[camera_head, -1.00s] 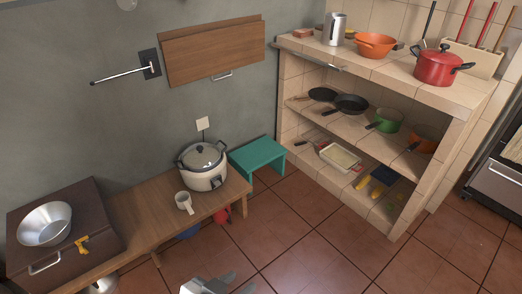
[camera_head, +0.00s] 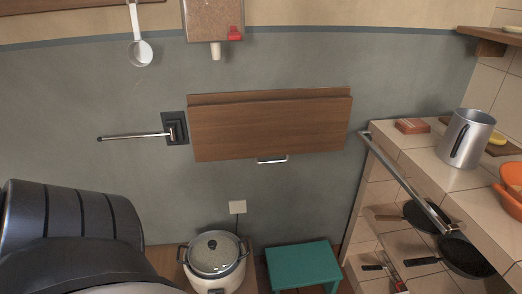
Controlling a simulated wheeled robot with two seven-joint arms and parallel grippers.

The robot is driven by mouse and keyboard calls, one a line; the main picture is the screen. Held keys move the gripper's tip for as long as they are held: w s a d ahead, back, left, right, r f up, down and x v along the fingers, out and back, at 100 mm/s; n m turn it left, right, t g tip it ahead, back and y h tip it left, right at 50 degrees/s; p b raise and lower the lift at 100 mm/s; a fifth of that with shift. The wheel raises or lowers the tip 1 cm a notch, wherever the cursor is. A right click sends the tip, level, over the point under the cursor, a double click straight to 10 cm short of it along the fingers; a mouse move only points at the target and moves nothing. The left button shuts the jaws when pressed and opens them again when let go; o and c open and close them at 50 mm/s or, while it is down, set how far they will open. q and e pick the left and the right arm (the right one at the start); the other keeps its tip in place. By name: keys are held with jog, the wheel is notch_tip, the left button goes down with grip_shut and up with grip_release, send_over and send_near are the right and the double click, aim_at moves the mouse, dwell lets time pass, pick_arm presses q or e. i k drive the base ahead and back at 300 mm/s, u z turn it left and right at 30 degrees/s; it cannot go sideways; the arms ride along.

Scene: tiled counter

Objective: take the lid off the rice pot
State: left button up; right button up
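The rice pot (camera_head: 214,276) is a white cooker with dark side handles at the bottom middle of the head view, close to the wall. Its lid (camera_head: 216,253), clear with a metal rim and a knob, sits on top of it. The pot's lower part is cut off by the frame's bottom edge. A large dark arm link of mine fills the lower left. Neither gripper shows in the head view now.
A teal stool (camera_head: 303,267) stands right of the pot. A folded wooden board (camera_head: 270,127) and a metal bar (camera_head: 136,136) are on the wall above. The tiled counter (camera_head: 403,150), with a metal rail (camera_head: 405,182), is at the right.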

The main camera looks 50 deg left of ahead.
aim_at(211, 252)
jog(key=i, duration=0.55)
jog(key=u, duration=3.1)
jog(key=i, duration=0.5)
jog(key=u, duration=0.1)
